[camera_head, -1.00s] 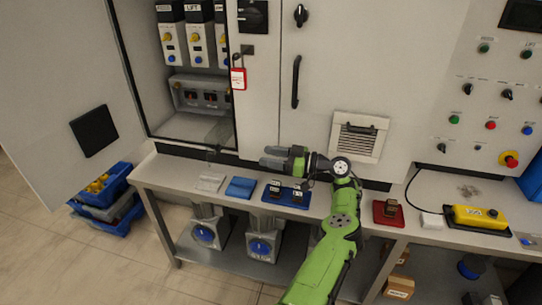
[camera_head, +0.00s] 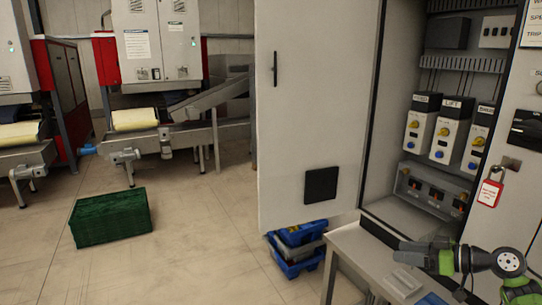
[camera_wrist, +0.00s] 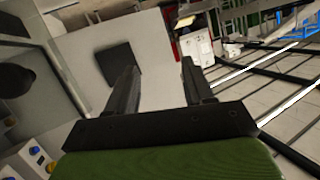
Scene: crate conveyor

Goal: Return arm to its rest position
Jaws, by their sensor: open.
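My green arm (camera_head: 508,264) reaches in from the lower right of the head view. My gripper (camera_head: 404,252) points left above the end of the grey workbench (camera_head: 352,250), in front of the open cabinet. In the wrist view my gripper (camera_wrist: 157,65) shows two dark fingers spread apart with nothing between them. The rest of the arm is outside the head view.
The open cabinet door (camera_head: 312,110) stands left of the gripper. Blue crates (camera_head: 297,258) sit on the floor below it. A green crate (camera_head: 111,217) stands on open floor at left. A red padlock tag (camera_head: 489,193) hangs at the cabinet's right edge.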

